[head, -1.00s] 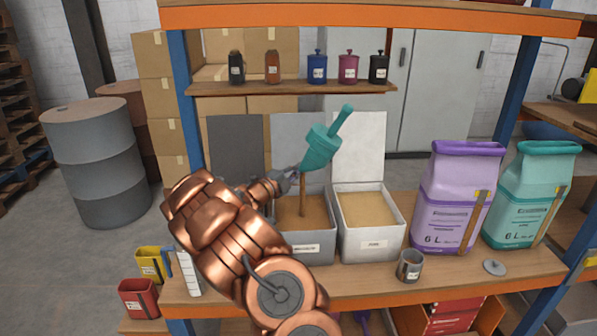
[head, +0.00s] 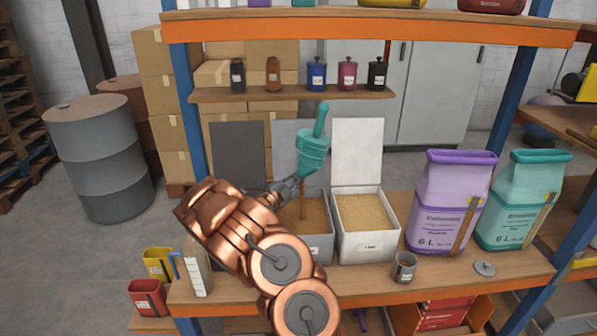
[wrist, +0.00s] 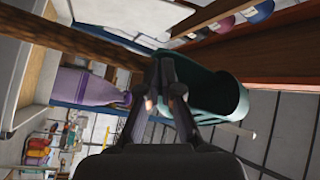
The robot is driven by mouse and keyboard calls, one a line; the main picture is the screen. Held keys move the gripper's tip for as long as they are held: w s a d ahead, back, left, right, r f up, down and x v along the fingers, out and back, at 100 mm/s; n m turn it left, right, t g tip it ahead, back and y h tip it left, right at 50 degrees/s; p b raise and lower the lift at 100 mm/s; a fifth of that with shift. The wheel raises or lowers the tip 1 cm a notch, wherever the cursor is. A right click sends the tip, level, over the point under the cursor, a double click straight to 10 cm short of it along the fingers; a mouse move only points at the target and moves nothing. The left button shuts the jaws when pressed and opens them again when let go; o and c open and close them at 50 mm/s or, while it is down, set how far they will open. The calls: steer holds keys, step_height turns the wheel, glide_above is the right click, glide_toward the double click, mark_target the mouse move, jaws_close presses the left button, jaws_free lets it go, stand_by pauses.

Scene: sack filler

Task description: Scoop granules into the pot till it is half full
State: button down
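My gripper (head: 294,182) is shut on a teal scoop (head: 313,155), held tilted with its handle up above the middle bin (head: 318,248). A brown stream of granules (head: 303,200) falls from the scoop into that bin. In the wrist view the fingers (wrist: 165,90) meet beside the scoop (wrist: 215,98), and the stream (wrist: 75,42) crosses the upper left. The right bin (head: 367,247) holds paler tan granules. A small grey pot (head: 404,268) stands upright and open at the front of the bench, right of the bins; its fill cannot be told. A grey lid (head: 484,268) lies to its right.
A purple sack (head: 445,200) and a teal sack (head: 520,200) stand at right. Open bin lids rise behind the bins, below a shelf (head: 290,92) of small canisters. Bench around the pot is clear.

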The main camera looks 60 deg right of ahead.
steer(key=shift+f+n+t+h+p, duration=0.1)
steer(key=shift+n+t+h+p, duration=0.3)
steer(key=shift+n, duration=0.8)
step_height(320, 180, up, 3)
steer(key=m+y, duration=0.1)
steer(key=m, duration=0.2)
steer(key=m+g+y, duration=0.1)
steer(key=m, duration=0.2)
